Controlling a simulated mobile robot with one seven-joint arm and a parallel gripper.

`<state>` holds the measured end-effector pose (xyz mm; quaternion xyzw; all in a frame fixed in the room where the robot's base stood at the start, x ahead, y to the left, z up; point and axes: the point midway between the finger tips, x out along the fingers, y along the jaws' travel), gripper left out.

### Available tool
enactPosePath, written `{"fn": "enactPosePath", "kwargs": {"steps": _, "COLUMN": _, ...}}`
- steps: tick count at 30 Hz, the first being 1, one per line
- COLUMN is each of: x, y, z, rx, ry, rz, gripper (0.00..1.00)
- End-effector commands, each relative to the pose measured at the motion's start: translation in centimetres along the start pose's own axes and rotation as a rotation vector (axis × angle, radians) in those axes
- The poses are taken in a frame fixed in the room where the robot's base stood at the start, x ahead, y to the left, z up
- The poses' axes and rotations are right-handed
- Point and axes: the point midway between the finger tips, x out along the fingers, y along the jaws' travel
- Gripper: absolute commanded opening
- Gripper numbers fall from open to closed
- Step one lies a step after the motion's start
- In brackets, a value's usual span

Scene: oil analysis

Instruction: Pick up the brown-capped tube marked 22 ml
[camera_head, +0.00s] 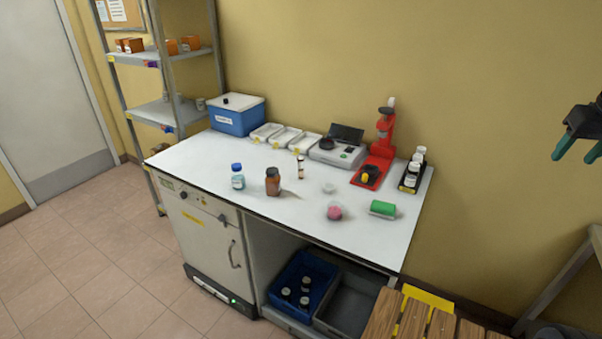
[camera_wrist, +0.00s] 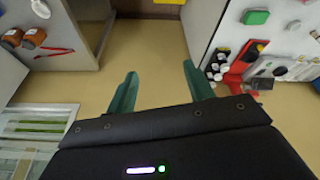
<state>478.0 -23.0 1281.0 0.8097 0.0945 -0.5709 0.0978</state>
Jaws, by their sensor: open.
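A small slim tube with a dark brownish cap (camera_head: 300,167) stands upright on the white bench (camera_head: 215,167), near its middle, in the head view. Its 22 ml marking is too small to read. I cannot pick it out for sure in the wrist view. My gripper (camera_head: 577,153) is at the far right edge of the head view, high and well apart from the bench and the tube. In the wrist view its two teal fingers (camera_wrist: 160,72) are spread with nothing between them.
A brown bottle (camera_head: 272,182) and a blue-capped bottle (camera_head: 238,177) stand left of the tube. White trays (camera_head: 285,137), a scale (camera_head: 338,151) and a red press (camera_head: 383,150) line the back. A pink-filled dish (camera_head: 334,211) and green roll (camera_head: 383,209) lie to the right.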

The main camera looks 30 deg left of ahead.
Motion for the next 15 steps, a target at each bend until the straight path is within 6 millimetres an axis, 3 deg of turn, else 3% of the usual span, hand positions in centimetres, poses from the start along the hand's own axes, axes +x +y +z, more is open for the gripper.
{"fn": "enactPosePath", "kwargs": {"steps": 3, "x": 0.2, "y": -1.6, "z": -4.0, "rx": -0.084, "ry": -0.020, "rz": -0.017, "gripper": 0.53}}
{"fn": "enactPosePath", "kwargs": {"steps": 8, "x": 0.7, "y": -4.3, "z": -8.9, "rx": -0.195, "ry": -0.040, "rz": -0.038, "gripper": 0.53}}
{"fn": "enactPosePath", "kwargs": {"steps": 15, "x": 2.3, "y": -9.5, "z": -15.9, "rx": -0.362, "ry": -0.070, "rz": -0.070, "gripper": 0.53}}
